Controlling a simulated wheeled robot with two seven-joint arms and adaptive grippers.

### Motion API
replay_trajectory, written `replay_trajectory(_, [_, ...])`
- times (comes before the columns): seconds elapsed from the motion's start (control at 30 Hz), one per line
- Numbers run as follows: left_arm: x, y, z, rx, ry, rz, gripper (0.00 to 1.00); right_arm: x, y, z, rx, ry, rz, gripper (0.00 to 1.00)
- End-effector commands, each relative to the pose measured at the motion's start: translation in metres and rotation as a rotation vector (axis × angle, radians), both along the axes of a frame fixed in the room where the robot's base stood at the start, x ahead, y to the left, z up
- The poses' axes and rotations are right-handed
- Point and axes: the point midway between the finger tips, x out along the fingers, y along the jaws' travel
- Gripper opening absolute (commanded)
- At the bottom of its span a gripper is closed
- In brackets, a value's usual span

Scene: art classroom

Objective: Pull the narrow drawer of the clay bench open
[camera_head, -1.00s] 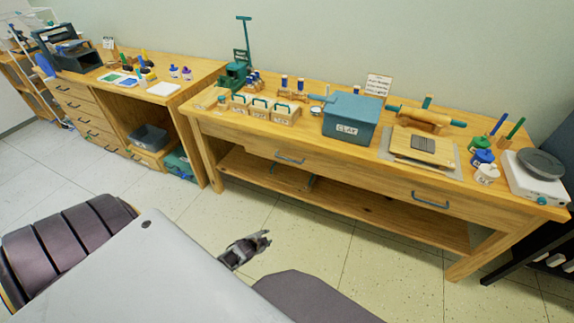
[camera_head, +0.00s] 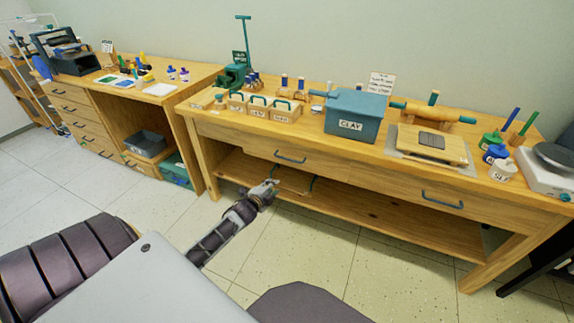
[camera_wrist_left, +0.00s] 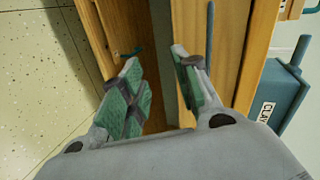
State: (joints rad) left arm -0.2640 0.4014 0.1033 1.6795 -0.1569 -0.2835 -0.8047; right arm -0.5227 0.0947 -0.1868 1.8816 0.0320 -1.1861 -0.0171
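The clay bench (camera_head: 215,140) is a wooden table with two front drawers, both flush with the front. The left drawer (camera_head: 265,145) has a blue bar handle (camera_head: 290,157); the right drawer (camera_head: 390,180) has a similar handle (camera_head: 442,200). I cannot tell surely which is the narrow one. My left gripper (camera_head: 268,186) is below and slightly left of the left handle, apart from it. In the left wrist view the left gripper (camera_wrist_left: 163,88) is open and empty, with green pads; a blue handle (camera_wrist_left: 210,40) shows beyond its right finger. My right gripper is not in view.
On the bench stand a blue CLAY box (camera_head: 353,118), small wooden caddies (camera_head: 285,113), a rolling pin (camera_head: 430,113) and jars (camera_head: 502,170). Below is a shelf (camera_head: 360,212) with a teal-handled item (camera_head: 312,184). Another bench (camera_head: 185,90) stands left. Floor in front is clear.

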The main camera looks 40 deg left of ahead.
Motion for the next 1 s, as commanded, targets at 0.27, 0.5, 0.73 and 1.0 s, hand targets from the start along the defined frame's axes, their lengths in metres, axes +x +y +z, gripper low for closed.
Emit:
replay_trajectory(0.27, [0.018,0.002,0.049,0.133,-0.094,-0.049,0.31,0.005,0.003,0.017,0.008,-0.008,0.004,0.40])
replay_trajectory(0.5, [0.021,0.001,0.067,0.175,-0.120,-0.063,0.31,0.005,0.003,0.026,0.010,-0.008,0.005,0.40])
replay_trajectory(0.73, [0.022,0.001,0.067,0.174,-0.120,-0.061,0.31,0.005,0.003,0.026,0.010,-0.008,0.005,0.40])
replay_trajectory(1.0, [0.024,0.002,0.066,0.173,-0.121,-0.062,0.31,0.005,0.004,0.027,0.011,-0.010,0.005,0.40])
